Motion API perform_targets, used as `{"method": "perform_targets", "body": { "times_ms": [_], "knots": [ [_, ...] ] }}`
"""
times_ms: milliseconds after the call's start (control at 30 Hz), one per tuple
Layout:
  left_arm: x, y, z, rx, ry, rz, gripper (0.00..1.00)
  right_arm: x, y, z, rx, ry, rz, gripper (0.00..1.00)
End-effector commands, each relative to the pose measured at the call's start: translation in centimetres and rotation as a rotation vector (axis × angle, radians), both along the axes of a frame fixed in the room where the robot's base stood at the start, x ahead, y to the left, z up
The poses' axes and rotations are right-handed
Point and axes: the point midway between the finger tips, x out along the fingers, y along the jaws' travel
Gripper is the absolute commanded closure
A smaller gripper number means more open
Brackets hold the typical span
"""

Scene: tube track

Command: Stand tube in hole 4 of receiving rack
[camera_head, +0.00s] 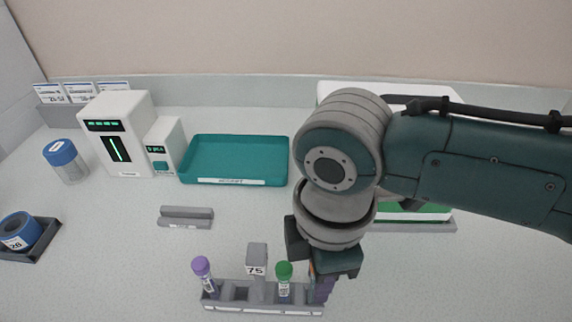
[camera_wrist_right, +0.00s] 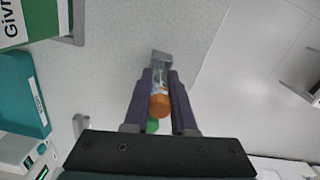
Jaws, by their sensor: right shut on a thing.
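A grey rack (camera_head: 262,308) with a raised tag reading 75 (camera_head: 256,269) stands at the front. A purple-capped tube (camera_head: 203,268) stands at its left end. A green-capped tube (camera_head: 284,271) stands right of the tag, and its cap shows in the right wrist view (camera_wrist_right: 152,126). My right gripper (camera_head: 322,290) points down at the rack's right end, shut on an orange-capped tube (camera_wrist_right: 158,104) between its fingers. The fingers hide most of this tube in the head view, so I cannot tell how deep it sits. My left gripper is out of view.
A teal tray (camera_head: 235,160) and white instruments (camera_head: 118,140) stand at the back. A small grey holder (camera_head: 186,217) lies mid-bench. A blue-lidded jar (camera_head: 65,160) and a blue roll (camera_head: 20,231) are at left. Bench left of the rack is clear.

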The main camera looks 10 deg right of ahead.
Motion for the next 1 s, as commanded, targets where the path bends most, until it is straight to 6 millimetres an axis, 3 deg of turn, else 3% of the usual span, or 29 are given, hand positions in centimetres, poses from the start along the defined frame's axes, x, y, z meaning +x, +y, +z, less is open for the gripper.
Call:
{"method": "perform_targets", "body": {
  "times_ms": [200,233,533,1000],
  "knots": [
    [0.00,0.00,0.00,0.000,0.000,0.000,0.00,-0.01,0.01,-0.02,0.000,0.000,0.000,1.00],
    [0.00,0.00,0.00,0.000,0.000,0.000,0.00,-0.01,0.01,-0.02,0.000,0.000,0.000,0.75],
    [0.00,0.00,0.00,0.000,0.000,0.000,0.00,-0.02,0.01,-0.01,0.000,0.001,0.000,0.41],
    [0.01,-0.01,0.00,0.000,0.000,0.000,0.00,-0.02,0.00,-0.02,0.000,0.001,0.000,0.41]
  ]
}}
